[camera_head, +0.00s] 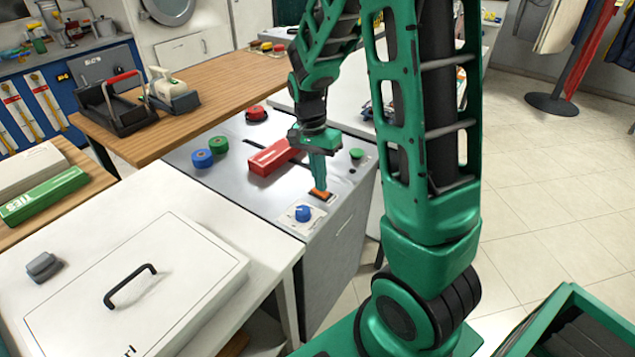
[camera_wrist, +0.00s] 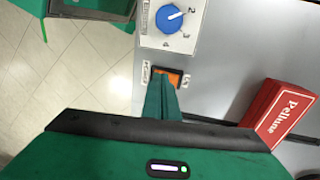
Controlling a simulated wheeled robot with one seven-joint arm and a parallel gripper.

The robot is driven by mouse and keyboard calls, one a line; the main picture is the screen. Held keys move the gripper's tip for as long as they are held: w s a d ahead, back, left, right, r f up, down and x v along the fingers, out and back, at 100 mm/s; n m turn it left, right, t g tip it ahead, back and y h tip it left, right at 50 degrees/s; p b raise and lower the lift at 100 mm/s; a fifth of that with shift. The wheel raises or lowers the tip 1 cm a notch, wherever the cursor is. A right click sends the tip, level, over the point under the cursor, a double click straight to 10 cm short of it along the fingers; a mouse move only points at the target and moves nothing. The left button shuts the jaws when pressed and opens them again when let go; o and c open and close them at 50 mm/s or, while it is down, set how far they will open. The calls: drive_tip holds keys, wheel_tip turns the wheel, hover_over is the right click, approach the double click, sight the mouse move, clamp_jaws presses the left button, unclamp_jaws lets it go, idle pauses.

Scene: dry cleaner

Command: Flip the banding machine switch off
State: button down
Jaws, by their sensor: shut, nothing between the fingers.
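The banding machine (camera_head: 225,182) is a grey metal-topped cabinet in the middle of the head view. Its orange rocker switch (camera_head: 320,194) sits in a dark frame near the front edge of the top; it also shows in the wrist view (camera_wrist: 177,77). My gripper (camera_head: 319,187) is shut and empty, pointing down, with its fingertips at the switch. In the wrist view the fingertips (camera_wrist: 162,76) cover part of the switch. I cannot tell whether they touch it, or which way the rocker is tipped. A blue numbered dial (camera_head: 302,213) is beside the switch, also in the wrist view (camera_wrist: 169,18).
A red box (camera_head: 273,158) lies on the machine top behind my gripper. Blue and green rolls (camera_head: 203,158), a red button (camera_head: 257,113) and a green button (camera_head: 356,153) are also there. A white lidded case (camera_head: 180,255) is at the front left. Open floor lies to the right.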

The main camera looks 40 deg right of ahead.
wheel_tip(320, 180, up, 13)
drive_tip(key=s, duration=0.2)
drive_tip(key=shift+d+f, duration=0.15)
drive_tip(key=shift+d, duration=0.3)
drive_tip(key=shift+s, duration=0.1)
drive_tip(key=s+d+f+n+t, duration=0.1)
drive_tip(key=s+n, duration=0.6)
drive_tip(key=s, duration=1.4)
drive_tip(key=shift+d+f+t+y, duration=0.2)
drive_tip(key=shift+t+y, duration=0.1)
drive_tip(key=shift+y, duration=0.1)
